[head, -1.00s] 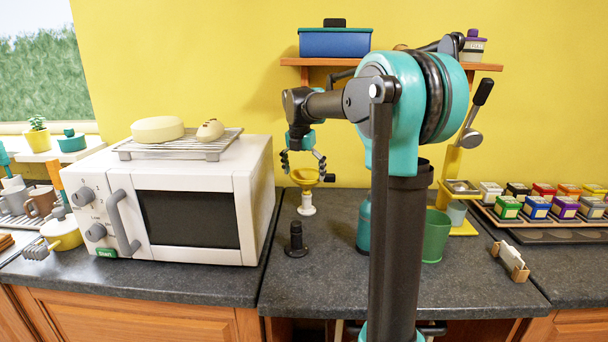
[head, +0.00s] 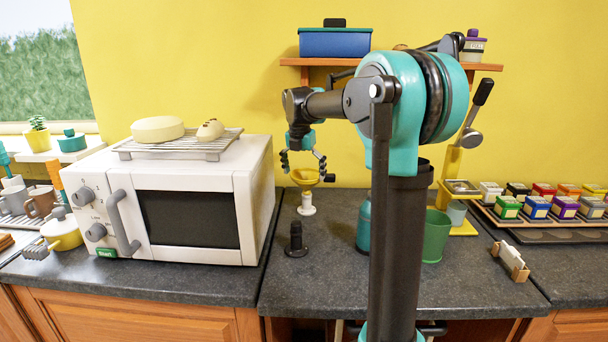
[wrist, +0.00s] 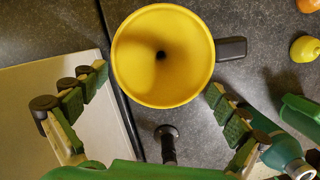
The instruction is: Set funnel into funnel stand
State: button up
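The yellow funnel (head: 305,178) is upright on the back counter, just right of the white oven. A white stand-like piece (head: 306,204) is directly below it; I take this for the funnel stand. The funnel's lower end meets it, but how deep it sits is unclear. My gripper (head: 303,163) is above the funnel, pointing down, its fingers spread to either side of the rim. In the wrist view the funnel (wrist: 180,80) shows its round mouth and a dark handle at right. The fingers are wide apart with visible gaps to the funnel.
A short black upright piece (head: 295,241) stands in front of the funnel. The white oven (head: 190,215) is close on the left. A teal bottle (head: 364,225) and green cup (head: 436,236) stand to the right, partly behind my arm.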

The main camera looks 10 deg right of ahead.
jog(key=shift+s+a, duration=0.15)
jog(key=shift+s, duration=0.05)
dwell(0.7)
jog(key=shift+s+a, duration=0.2)
jog(key=shift+s, duration=0.1)
jog(key=shift+s+a, duration=0.75)
jog(key=shift+s, duration=0.35)
jog(key=shift+s+a, duration=0.15)
jog(key=shift+s, duration=0.1)
notch_tip(320, 180, up, 12)
jog(key=s+a, duration=0.1)
jog(key=s, duration=0.1)
jog(key=shift+a, duration=0.15)
dwell(0.3)
jog(key=shift+f, duration=0.15)
dwell(0.7)
